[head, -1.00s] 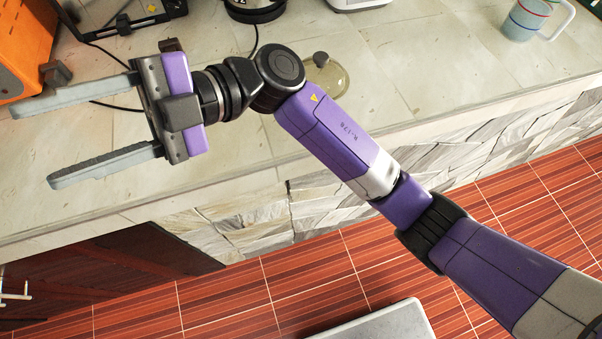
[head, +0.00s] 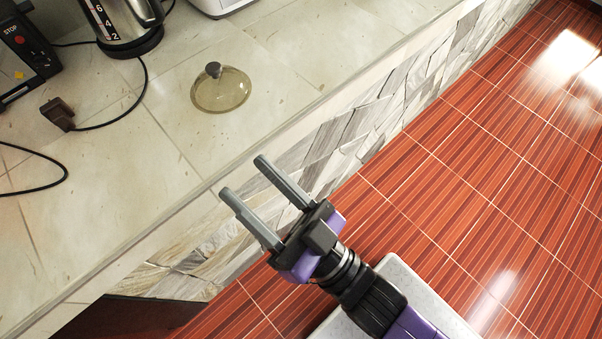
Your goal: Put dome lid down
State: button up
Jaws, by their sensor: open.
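The dome lid (head: 221,92) is a clear, yellowish glass dome with a dark knob on top. It sits upright on the stone counter (head: 265,120), near its front edge. My gripper (head: 242,175) is open and empty. Its two grey fingers point up and left toward the counter's front edge, below and right of the lid and apart from it.
A metal kettle (head: 125,25) stands at the back left with a black cord and a plug (head: 58,114) near it. A dark device with a stop label (head: 24,55) is at the far left. A white appliance (head: 222,5) is at the back. The counter around the lid is clear.

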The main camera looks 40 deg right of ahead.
jog(key=s+d+f+g+h, duration=0.1)
jog(key=s+d+f+g, duration=0.3)
jog(key=s, duration=0.3)
jog(key=s+d+f+g+h, duration=0.1)
jog(key=s+d+f+g, duration=0.3)
jog(key=s+d+f, duration=0.2)
jog(key=shift+s+d+n+h, duration=0.25)
jog(key=shift+s+n+h, duration=0.15)
jog(key=shift+s, duration=0.75)
notch_tip(320, 180, up, 2)
jog(key=shift+r+p, duration=0.1)
jog(key=shift+p, duration=1.05)
